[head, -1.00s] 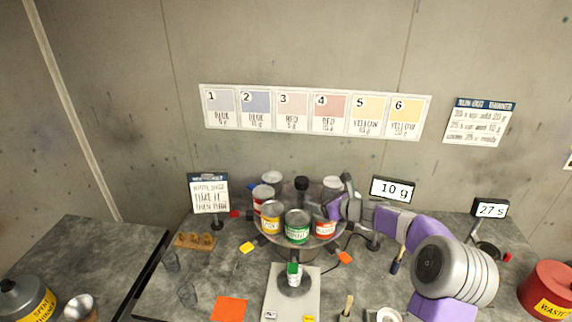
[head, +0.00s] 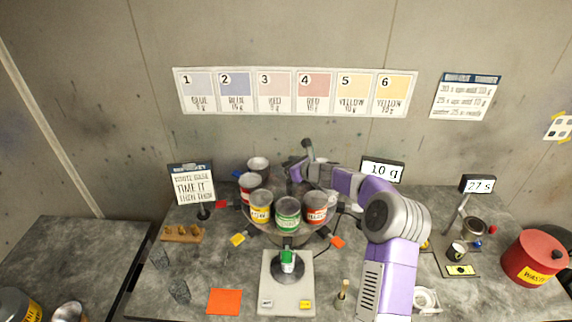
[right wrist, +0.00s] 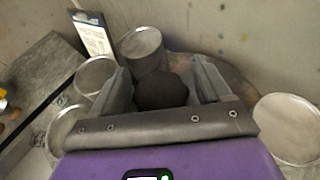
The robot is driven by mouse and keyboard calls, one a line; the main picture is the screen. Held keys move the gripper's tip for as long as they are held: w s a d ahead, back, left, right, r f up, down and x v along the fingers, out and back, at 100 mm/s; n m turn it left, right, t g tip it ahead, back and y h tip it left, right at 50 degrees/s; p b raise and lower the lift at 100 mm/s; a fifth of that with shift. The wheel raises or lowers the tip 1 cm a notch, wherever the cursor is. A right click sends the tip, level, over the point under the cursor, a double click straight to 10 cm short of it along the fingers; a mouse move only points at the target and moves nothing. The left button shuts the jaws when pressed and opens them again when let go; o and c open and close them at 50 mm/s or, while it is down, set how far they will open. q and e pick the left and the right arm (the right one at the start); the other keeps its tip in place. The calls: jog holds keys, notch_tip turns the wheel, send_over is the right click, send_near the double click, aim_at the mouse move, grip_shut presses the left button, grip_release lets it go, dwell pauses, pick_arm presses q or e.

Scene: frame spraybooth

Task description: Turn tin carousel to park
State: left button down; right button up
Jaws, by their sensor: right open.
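The tin carousel (head: 285,240) is a round turntable at the back middle of the bench. It bears several tins, among them a yellow-labelled tin (head: 260,208), a green-labelled tin (head: 288,216) and a red-labelled tin (head: 317,209) at the front. My right gripper (head: 301,172) is over the carousel's middle. In the right wrist view its open fingers (right wrist: 163,88) stand on either side of a dark round knob (right wrist: 161,92), with tins around. I cannot tell whether they touch it. In the head view the knob is hidden by my gripper. My left gripper is not in view.
Coloured tags, one yellow (head: 238,240) and one orange (head: 337,242), lie by the carousel. A scale (head: 287,296) with a small green-white can stands in front. A sign (head: 191,184) stands left, a 10 g display (head: 382,170) right.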

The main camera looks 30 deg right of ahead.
jog(key=shift+f, duration=0.1)
jog(key=shift+w, duration=0.1)
jog(key=c, duration=1.4)
